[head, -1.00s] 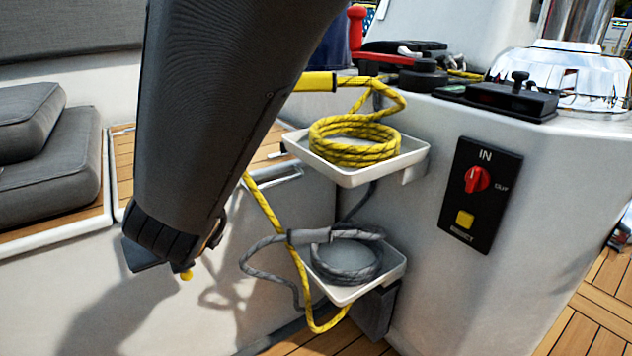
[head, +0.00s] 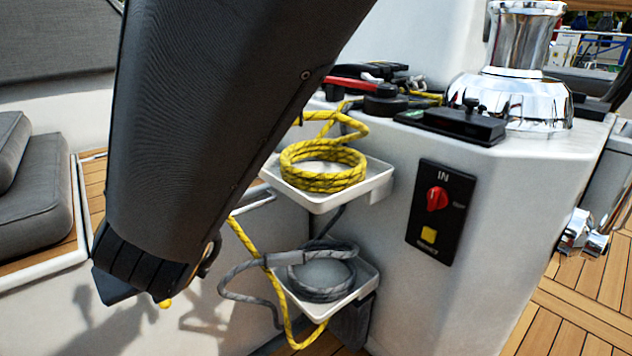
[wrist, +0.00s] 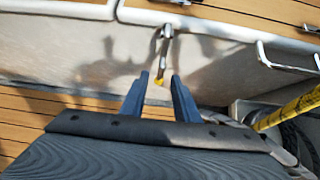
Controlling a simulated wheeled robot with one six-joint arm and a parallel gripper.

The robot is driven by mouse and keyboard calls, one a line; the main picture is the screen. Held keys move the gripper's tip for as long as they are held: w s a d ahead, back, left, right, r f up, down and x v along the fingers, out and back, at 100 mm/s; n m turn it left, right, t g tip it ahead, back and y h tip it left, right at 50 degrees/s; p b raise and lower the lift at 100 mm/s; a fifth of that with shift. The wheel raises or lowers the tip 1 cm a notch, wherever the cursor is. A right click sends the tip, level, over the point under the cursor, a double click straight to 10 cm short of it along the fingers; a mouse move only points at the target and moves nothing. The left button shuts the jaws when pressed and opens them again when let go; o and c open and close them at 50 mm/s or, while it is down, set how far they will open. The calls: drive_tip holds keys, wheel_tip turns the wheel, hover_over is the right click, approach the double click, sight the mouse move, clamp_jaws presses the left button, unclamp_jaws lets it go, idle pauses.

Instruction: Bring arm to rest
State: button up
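My arm (head: 215,130) hangs down across the left of the head view, and its dark link hides much behind it. My gripper (wrist: 159,76) shows in the wrist view as two blue fingers, apart, with a gap between them. It holds nothing that I can see.
A yellow rope coil (head: 322,168) lies on the upper white tray (head: 330,198). A grey rope coil (head: 322,275) lies on the lower tray (head: 345,305). A switch panel (head: 440,212) is right of them. A chrome winch (head: 515,95) tops the console. Grey cushions (head: 38,200) lie left.

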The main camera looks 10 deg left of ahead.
drive_tip(key=s+d+r+n+g+h+p, duration=0.2)
drive_tip(key=d+n, duration=0.9)
drive_tip(key=s+d+r+n+g+h+p, duration=0.2)
drive_tip(key=s+d+r+n, duration=0.1)
drive_tip(key=d+n, duration=0.75)
drive_tip(key=s+d+r+n+g+h+p, duration=0.1)
drive_tip(key=s+d+r+n+g+p, duration=0.1)
drive_tip(key=d+n, duration=0.85)
drive_tip(key=d+r+m+p, duration=0.2)
drive_tip(key=d+r+p, duration=0.4)
drive_tip(key=r+p, duration=0.3)
drive_tip(key=d+r+m+h+p, duration=0.1)
drive_tip(key=d+r+p, duration=0.6)
drive_tip(key=p, duration=0.9)
drive_tip(key=d+r+m+h+p, duration=0.1)
drive_tip(key=d+r+m+p, duration=0.2)
drive_tip(key=d+r+p, duration=0.4)
wheel_tip(320, 180, up, 6)
drive_tip(key=p, duration=0.5)
drive_tip(key=shift+f, duration=0.25)
